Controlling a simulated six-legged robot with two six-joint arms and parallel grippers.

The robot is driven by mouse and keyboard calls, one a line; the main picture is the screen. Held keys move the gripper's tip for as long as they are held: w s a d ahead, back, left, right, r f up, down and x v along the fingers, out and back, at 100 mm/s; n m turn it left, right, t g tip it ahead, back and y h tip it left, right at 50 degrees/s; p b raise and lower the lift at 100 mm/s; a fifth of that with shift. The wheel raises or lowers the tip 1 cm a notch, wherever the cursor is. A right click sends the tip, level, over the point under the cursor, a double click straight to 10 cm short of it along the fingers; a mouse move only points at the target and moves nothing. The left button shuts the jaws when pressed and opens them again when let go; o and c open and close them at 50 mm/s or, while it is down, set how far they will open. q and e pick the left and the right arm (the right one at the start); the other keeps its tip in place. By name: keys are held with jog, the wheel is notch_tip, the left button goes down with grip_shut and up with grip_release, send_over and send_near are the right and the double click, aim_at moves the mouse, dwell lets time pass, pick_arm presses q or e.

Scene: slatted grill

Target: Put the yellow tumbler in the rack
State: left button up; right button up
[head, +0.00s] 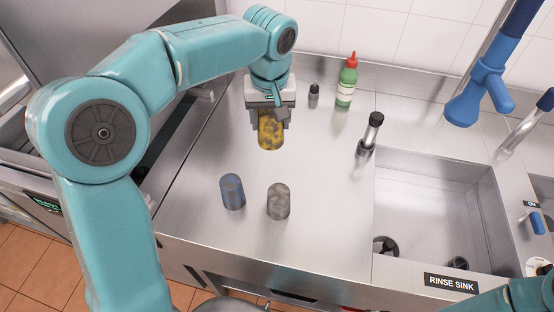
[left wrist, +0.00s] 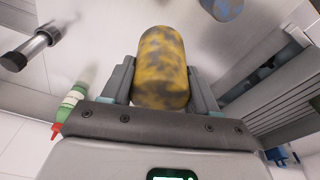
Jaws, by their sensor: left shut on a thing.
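The yellow tumbler (head: 270,131) has dark blotches and is between the fingers of my left gripper (head: 269,112), at the back of the steel counter. In the left wrist view the yellow tumbler (left wrist: 162,66) sits between the two fingers of my left gripper (left wrist: 162,88), which is shut on it. I cannot tell whether the tumbler touches the counter. A part of my right arm (head: 515,298) shows at the lower right of the head view, but its gripper is out of frame. I cannot make out a rack for certain.
A blue tumbler (head: 232,191) and a grey tumbler (head: 278,201) stand nearer the front of the counter (head: 320,200). A green bottle (head: 347,82), a small dark bottle (head: 314,95) and a black-topped metal post (head: 370,134) stand behind and right. A rinse sink (head: 435,200) lies at right.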

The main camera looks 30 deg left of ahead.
pick_arm(q)
notch_tip(320, 180, down, 17)
jog(key=shift+r+p, duration=0.1)
jog(key=shift+p, duration=0.5)
jog(key=shift+f, duration=0.2)
jog(key=shift+s+d+r, duration=0.15)
jog(key=shift+f+b, duration=0.3)
jog(key=o, duration=1.1)
jog(key=shift+r, duration=0.1)
jog(key=shift+c, duration=0.2)
jog(key=shift+r, duration=0.1)
